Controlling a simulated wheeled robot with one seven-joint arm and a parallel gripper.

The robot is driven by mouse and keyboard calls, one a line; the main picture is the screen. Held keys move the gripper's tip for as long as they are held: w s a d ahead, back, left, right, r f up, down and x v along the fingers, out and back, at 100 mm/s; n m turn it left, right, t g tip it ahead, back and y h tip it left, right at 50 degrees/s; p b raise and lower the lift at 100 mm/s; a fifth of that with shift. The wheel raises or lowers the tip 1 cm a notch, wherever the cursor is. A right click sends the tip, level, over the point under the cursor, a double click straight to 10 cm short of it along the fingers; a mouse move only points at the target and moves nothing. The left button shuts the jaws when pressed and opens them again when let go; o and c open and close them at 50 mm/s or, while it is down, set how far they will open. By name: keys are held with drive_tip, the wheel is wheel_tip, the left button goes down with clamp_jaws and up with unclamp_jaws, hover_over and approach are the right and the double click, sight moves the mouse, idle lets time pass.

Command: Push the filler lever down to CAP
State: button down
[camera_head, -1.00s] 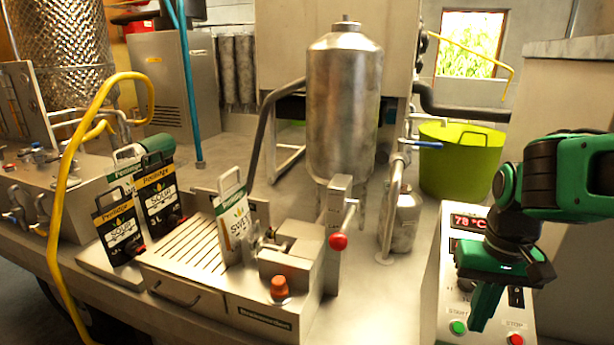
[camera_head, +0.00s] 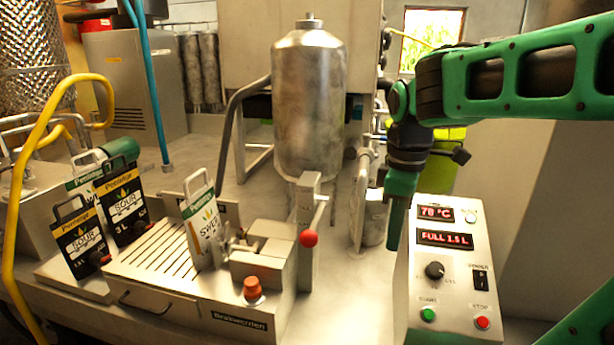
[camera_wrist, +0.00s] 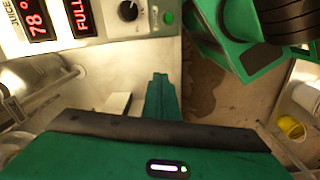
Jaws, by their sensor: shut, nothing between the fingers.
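The filler lever's red ball knob (camera_head: 308,238) is on a thin rod at the right side of the metal filler (camera_head: 262,245). The rod slopes down from the filler's post to the knob. I cannot read a CAP mark. A white pouch labelled SWEET (camera_head: 203,225) stands upright at the filler's left. My gripper (camera_head: 394,246) is shut and empty, pointing down to the right of the knob and apart from it. Its green fingers also show in the wrist view (camera_wrist: 160,95). The lever cannot be made out in the wrist view.
A control box (camera_head: 450,265) reading 78 °C and FULL 1.5 L stands just right of my gripper. A steel tank (camera_head: 308,105) and pipes stand behind. Several juice pouches (camera_head: 125,205) stand at the left. Bare bench lies between the lever and the box.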

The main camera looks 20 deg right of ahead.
drive_tip(key=w+a+r+n, duration=0.5)
drive_tip(key=w+n, duration=0.1)
drive_tip(key=n, duration=0.3)
wheel_tip(320, 180, up, 5)
drive_tip(key=n, duration=1.1)
hover_over(309, 231)
drive_tip(key=shift+f, duration=6.2)
drive_tip(key=shift+w+d+f, duration=0.1)
drive_tip(key=shift+w+f, duration=0.05)
drive_tip(key=shift+f, duration=0.5)
drive_tip(key=shift+w+d+f, duration=0.1)
drive_tip(key=shift+w+f, duration=0.05)
drive_tip(key=shift+f, duration=0.5)
drive_tip(key=shift+w+d+f, duration=0.1)
drive_tip(key=shift+w+f, duration=0.05)
drive_tip(key=shift+f, duration=0.5)
